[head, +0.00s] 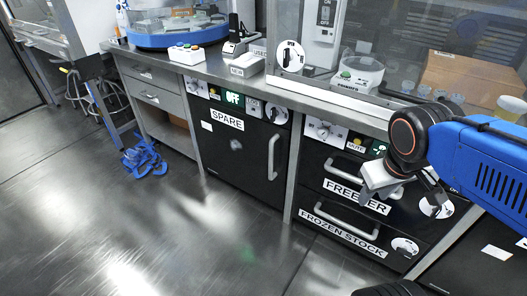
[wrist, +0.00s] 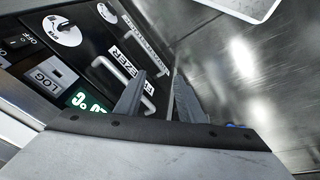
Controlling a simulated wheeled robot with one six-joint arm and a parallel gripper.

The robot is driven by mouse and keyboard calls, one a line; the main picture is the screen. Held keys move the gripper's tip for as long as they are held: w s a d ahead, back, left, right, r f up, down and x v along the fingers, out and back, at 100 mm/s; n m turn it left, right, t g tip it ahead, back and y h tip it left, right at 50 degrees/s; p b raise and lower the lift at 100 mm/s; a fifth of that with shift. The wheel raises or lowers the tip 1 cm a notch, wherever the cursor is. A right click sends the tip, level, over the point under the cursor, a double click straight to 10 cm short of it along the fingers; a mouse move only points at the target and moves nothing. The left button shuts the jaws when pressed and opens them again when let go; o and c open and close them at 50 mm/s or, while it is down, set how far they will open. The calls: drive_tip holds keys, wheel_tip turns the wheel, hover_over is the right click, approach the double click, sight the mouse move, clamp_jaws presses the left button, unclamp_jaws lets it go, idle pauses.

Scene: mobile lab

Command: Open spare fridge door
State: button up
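The spare fridge door (head: 236,160) is a black front labelled SPARE under the counter, in the middle of the head view. It looks shut. Its pale upright handle (head: 272,157) is near the door's right edge. My gripper shows in the wrist view (wrist: 161,78) with its two dark fingers apart and nothing seen held between them. In the head view it is right of the spare door, in front of the freezer drawers, clear of the spare handle. Its fingertips are hard to make out there.
The freezer drawer (head: 335,182) and frozen stock drawer (head: 325,228) have bar handles right of the spare door. A counter above carries a blue round device (head: 170,38) and a glass-fronted cabinet. Blue items (head: 143,158) lie on the floor at left. The floor before the spare door is clear.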

drive_tip(key=w+d+f+n+g+h, duration=0.2)
drive_tip(key=w+f+n+g+h, duration=0.1)
drive_tip(key=w+f+n+h, duration=0.3)
drive_tip(key=n+t+h, duration=0.1)
drive_tip(key=n+t, duration=1.5)
drive_tip(key=n, duration=0.7)
approach(270, 151)
drive_tip(key=x, duration=1.1)
drive_tip(key=shift+d, duration=0.1)
clamp_jaws()
